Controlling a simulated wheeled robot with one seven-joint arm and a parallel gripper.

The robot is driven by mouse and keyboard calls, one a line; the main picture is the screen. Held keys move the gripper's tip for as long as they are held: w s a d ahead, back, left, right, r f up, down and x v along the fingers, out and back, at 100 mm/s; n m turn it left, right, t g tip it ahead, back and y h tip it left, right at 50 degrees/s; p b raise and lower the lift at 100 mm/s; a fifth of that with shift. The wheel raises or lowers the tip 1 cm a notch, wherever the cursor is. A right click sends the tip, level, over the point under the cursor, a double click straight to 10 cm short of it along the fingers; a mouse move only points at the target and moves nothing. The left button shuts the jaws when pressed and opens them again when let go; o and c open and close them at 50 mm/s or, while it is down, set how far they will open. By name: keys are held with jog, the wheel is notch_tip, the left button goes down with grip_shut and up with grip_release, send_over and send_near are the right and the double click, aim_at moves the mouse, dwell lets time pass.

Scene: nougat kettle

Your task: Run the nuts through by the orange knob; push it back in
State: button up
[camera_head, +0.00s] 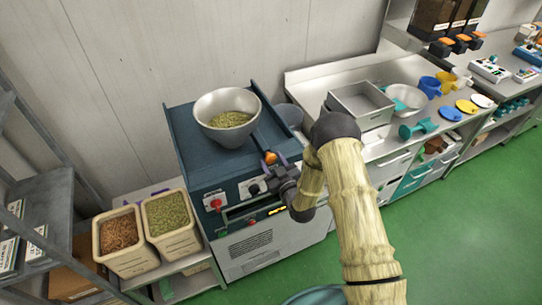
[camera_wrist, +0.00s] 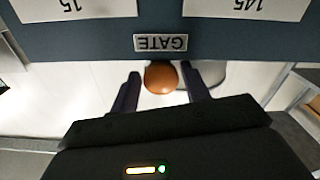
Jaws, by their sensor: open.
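The orange knob (camera_head: 270,158) is at the upper front edge of the blue-topped machine (camera_head: 186,150), below and right of the metal bowl. In the wrist view the orange knob (camera_wrist: 161,77) sits between my two fingers, just below a plate reading GATE (camera_wrist: 161,43). My gripper (camera_head: 277,172) is open around the knob, with a gap seen on each side; it also shows in the wrist view (camera_wrist: 160,88). The metal bowl (camera_head: 210,106) on the machine holds greenish nuts (camera_head: 230,119). The knob's shaft and slide are hidden.
Two bins, one of brown nuts (camera_head: 119,232) and one of green nuts (camera_head: 168,215), stand left of the machine. A red knob (camera_head: 215,204) and a black knob are on its front panel. A steel counter (camera_head: 315,78) with a grey tray (camera_head: 360,104) is to the right.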

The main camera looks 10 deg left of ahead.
jog(key=shift+w+a, duration=0.4)
jog(key=shift+w, duration=0.2)
